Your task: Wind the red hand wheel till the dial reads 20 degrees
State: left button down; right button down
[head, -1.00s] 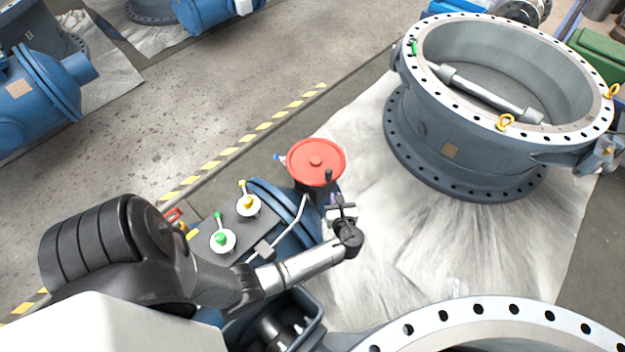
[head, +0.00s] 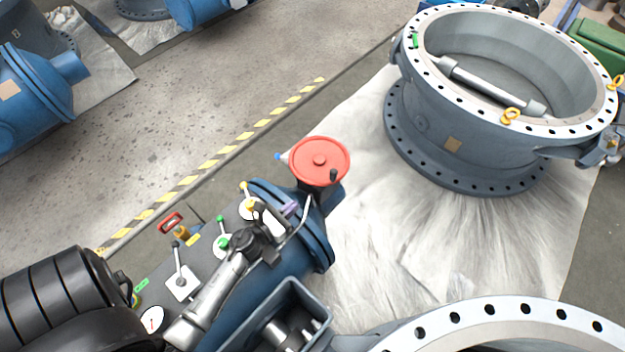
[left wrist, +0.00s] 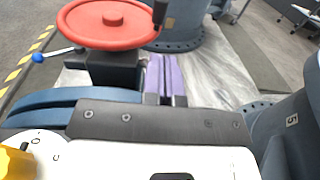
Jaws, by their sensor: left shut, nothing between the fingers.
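The red hand wheel (head: 312,153) sits on the end of the blue actuator (head: 310,250), with a dark crank handle (head: 333,176) standing on its near right rim. In the left wrist view the wheel (left wrist: 85,28) fills the upper left and its handle (left wrist: 160,12) stands at its right. My left gripper (head: 291,209) is shut and empty, apart from the wheel, over the actuator on the near side. Its purple fingers (left wrist: 163,75) are together in the left wrist view. A white round gauge (head: 152,320) with a red mark shows at lower left; its reading is too small to tell. My right gripper is not in view.
A blue-tipped pin (head: 278,157) sticks out left of the wheel. A large grey valve ring (head: 460,140) stands at right.

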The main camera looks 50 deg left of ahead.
aim_at(333, 176)
pick_arm(q)
jog(key=shift+w+r, duration=0.15)
jog(key=shift+w, duration=0.2)
jog(key=w+b, duration=0.1)
jog(key=w, duration=1.1)
jog(key=shift+w+d, duration=0.15)
jog(key=shift+w, duration=0.35)
jog(key=shift+w+d+b, duration=0.2)
jog(key=shift+w+b, duration=0.3)
jog(key=shift+w, duration=0.25)
